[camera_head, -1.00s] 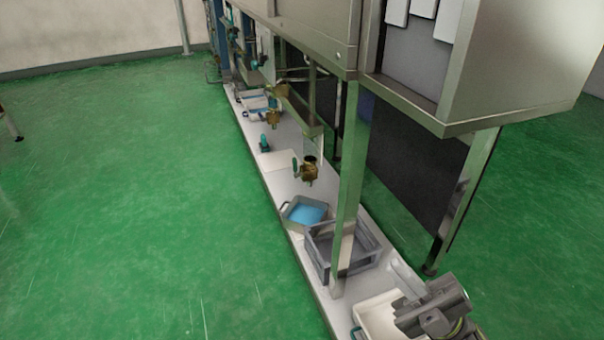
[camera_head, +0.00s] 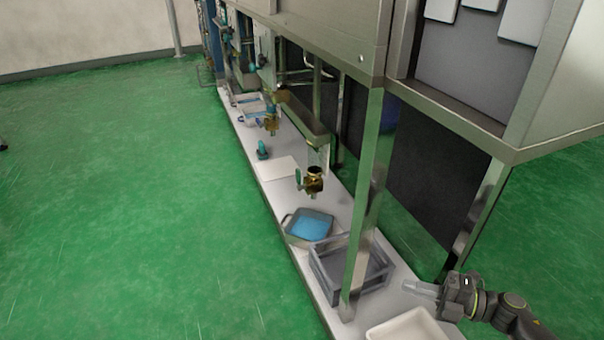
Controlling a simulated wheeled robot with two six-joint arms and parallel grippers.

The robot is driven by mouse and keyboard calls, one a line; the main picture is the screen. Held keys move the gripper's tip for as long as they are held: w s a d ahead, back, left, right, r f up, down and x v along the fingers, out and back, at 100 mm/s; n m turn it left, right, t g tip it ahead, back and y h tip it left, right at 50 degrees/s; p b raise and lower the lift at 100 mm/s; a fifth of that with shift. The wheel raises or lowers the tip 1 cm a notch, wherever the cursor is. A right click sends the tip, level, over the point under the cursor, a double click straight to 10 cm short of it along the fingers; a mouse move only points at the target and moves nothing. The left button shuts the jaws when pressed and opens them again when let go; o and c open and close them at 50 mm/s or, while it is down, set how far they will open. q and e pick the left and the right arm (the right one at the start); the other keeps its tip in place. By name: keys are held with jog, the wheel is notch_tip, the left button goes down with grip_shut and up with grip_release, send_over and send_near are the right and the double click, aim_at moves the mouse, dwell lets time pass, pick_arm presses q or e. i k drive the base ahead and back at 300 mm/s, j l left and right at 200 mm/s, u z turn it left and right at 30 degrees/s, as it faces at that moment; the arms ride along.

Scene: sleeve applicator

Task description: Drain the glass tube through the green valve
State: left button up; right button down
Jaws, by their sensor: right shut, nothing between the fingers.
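A shallow pan (camera_head: 291,238) with a blue inside sits on the bench below the valve. My right gripper (camera_head: 440,291) is at the lower right, shut and empty, pointing left. It is far from the valve, beyond the grey crate. My left gripper is not in view.
A grey crate (camera_head: 325,278) stands beside a steel post (camera_head: 363,210). A pale clear object (camera_head: 420,288) lies by my right gripper, above a white tray (camera_head: 375,333). Another brass valve (camera_head: 271,123) and a teal item (camera_head: 262,150) are farther back. The green floor is open at left.

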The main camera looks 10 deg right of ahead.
aim_at(297, 172)
jog(key=i+j, duration=0.1)
jog(key=i, duration=0.45)
jog(key=i+j, duration=0.15)
jog(key=i, duration=0.45)
